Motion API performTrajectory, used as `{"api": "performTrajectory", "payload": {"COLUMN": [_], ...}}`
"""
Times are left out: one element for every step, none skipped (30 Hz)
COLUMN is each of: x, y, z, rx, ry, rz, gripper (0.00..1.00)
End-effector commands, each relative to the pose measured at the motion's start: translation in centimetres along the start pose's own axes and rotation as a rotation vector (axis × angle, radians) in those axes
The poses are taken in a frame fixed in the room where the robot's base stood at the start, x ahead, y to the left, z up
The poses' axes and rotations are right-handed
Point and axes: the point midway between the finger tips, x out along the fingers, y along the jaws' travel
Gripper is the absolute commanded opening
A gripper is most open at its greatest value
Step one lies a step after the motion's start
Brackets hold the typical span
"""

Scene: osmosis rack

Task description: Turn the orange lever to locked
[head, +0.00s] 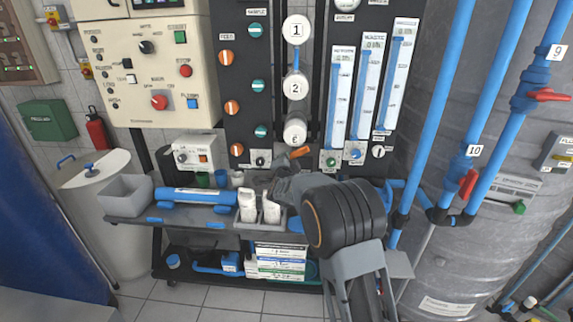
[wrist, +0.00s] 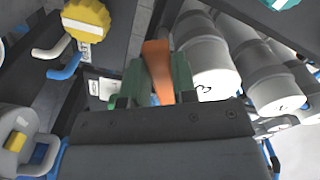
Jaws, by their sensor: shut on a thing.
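My gripper (head: 284,162) is at the lever in the head view. In the wrist view my gripper (wrist: 158,82) is shut on the lever, with one finger on each side. The lever's base and pivot are hidden behind the gripper, and I cannot read any position mark beside it.
White filter housings (head: 295,85) stand close above the lever. Flow meters (head: 367,85) are to the right. Below is a shelf with white bottles (head: 247,206) and a blue cylinder (head: 195,196). Blue pipes (head: 433,100) run down on the right beside a grey tank.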

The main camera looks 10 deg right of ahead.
Motion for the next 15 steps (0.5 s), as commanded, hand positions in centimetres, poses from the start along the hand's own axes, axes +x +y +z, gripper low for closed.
{"api": "performTrajectory", "payload": {"x": [-0.02, -0.02, -0.02, -0.02, -0.02, -0.02, -0.02, -0.02, -0.02, -0.02, -0.02, -0.02, -0.02, -0.01, -0.01], "y": [0.36, 0.41, 0.48, 0.52, 0.57, 0.62, 0.66, 0.71, 0.75, 0.79, 0.82, 0.86, 0.89, 0.92, 0.95], "z": [0.13, 0.12, 0.11, 0.09, 0.08, 0.05, 0.04, 0.02, 0.00, -0.02, -0.04, -0.06, -0.08, -0.09, -0.11], "rx": [-0.039, -0.064, -0.095, -0.118, -0.139, -0.166, -0.187, -0.204, -0.228, -0.244, -0.259, -0.278, -0.291, -0.303, -0.317], "ry": [-0.001, -0.001, -0.001, -0.001, -0.001, -0.001, -0.001, -0.001, -0.001, -0.001, -0.001, -0.001, -0.001, -0.001, -0.001], "rz": [0.002, 0.002, 0.002, 0.002, 0.001, 0.001, 0.001, 0.001, 0.001, 0.001, 0.001, 0.001, 0.001, 0.001, 0.001], "gripper": [0.02, 0.02, 0.02, 0.02, 0.02, 0.02, 0.02, 0.02, 0.02, 0.02, 0.02, 0.02, 0.02, 0.02, 0.02]}}
